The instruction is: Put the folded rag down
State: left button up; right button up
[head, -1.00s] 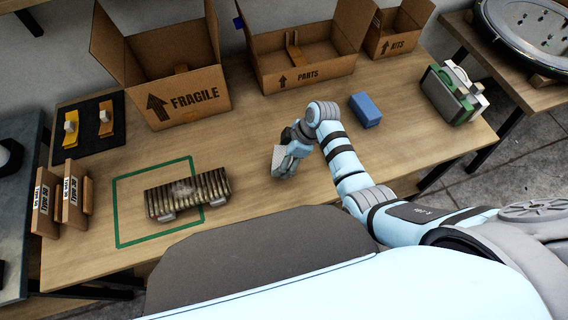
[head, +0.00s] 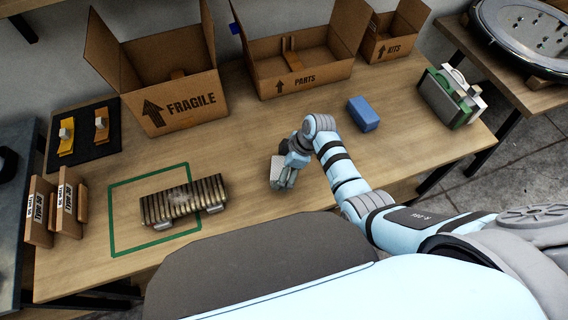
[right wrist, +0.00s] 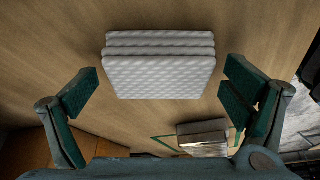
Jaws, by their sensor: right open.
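The folded rag (right wrist: 160,70) is a white, quilted stack of layers, lying on the wooden table between and just beyond my right gripper's fingers in the right wrist view. In the head view a small pale part of the rag (head: 276,170) shows beside the gripper. My right gripper (right wrist: 165,100) is open, its green-padded fingers apart on both sides of the rag, with a gap to each. In the head view the right gripper (head: 286,174) is low over the middle of the table. My left gripper is not in view.
A ribbed metal part (head: 184,201) lies partly over a green taped outline (head: 112,222) to the left. Cardboard boxes marked FRAGILE (head: 190,104), PARTS (head: 300,80) and KITS (head: 393,48) stand behind. A blue block (head: 363,114) sits right. Table between gripper and boxes is clear.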

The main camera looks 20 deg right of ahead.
jog(key=p+v, duration=0.3)
jog(key=v, duration=0.9)
jog(key=shift+p, duration=0.4)
jog(key=shift+r, duration=0.15)
